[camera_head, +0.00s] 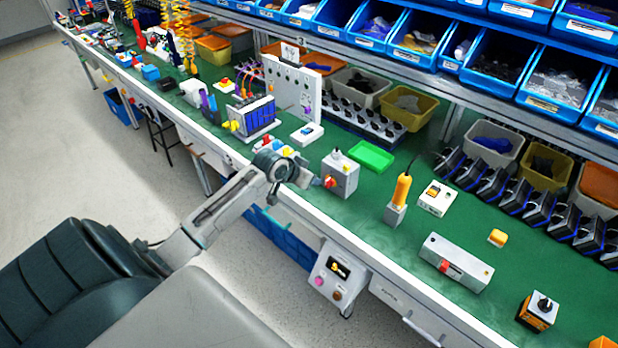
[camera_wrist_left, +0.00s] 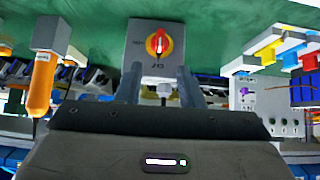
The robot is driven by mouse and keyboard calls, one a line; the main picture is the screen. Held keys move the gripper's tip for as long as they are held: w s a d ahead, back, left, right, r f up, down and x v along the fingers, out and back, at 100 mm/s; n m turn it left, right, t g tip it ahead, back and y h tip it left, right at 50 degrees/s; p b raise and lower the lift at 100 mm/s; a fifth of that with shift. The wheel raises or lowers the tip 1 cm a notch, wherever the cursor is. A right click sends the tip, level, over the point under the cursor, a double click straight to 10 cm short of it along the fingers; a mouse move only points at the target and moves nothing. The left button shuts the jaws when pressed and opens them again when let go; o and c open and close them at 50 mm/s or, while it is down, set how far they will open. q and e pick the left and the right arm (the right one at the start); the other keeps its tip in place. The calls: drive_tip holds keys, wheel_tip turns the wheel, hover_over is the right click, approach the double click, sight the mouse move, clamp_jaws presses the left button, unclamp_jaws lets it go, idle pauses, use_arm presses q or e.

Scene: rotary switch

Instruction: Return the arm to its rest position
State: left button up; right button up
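My left arm reaches in from the left over the front edge of the green bench. My left gripper (camera_head: 312,182) is just in front of a grey switch box (camera_head: 344,173) with a red and yellow rotary knob (camera_head: 330,182). In the left wrist view, the knob (camera_wrist_left: 158,43) faces the camera, beyond the two fingers of the gripper (camera_wrist_left: 163,88). The fingers are spread apart with nothing between them, and they look clear of the knob. My right gripper is not in view.
The green bench (camera_head: 375,218) holds a yellow-handled tool (camera_head: 401,188) in a stand, a green tray (camera_head: 372,156) and a grey box with a red button (camera_head: 456,262). A control panel (camera_head: 338,277) hangs below the front edge. Blue bins (camera_head: 490,66) line the shelf behind.

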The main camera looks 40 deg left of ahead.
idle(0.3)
use_arm(q)
drive_tip(key=s+d+f+m+g, duration=0.1)
drive_tip(key=s+d+f+g, duration=0.1)
drive_tip(key=s+d+f, duration=0.5)
drive_tip(key=s+d+r+g+y, duration=0.15)
drive_tip(key=s+d, duration=0.25)
drive_tip(key=s, duration=0.5)
drive_tip(key=s+d+r+g, duration=0.1)
drive_tip(key=s+d+r, duration=0.15)
drive_tip(key=s, duration=0.75)
drive_tip(key=s+d+r+g, duration=0.1)
drive_tip(key=s+d, duration=0.3)
drive_tip(key=s, duration=0.5)
wheel_tip(320, 180, down, 33)
drive_tip(key=a+n+g+b, duration=0.1)
drive_tip(key=a+b, duration=0.1)
drive_tip(key=a, duration=0.1)
drive_tip(key=s+f+g+b, duration=0.1)
drive_tip(key=s+f+b, duration=0.1)
drive_tip(key=s+f, duration=1.6)
wheel_tip(320, 180, down, 3)
drive_tip(key=shift+s+a+r, duration=0.15)
drive_tip(key=shift+s+a, duration=0.15)
drive_tip(key=shift+a, duration=0.1)
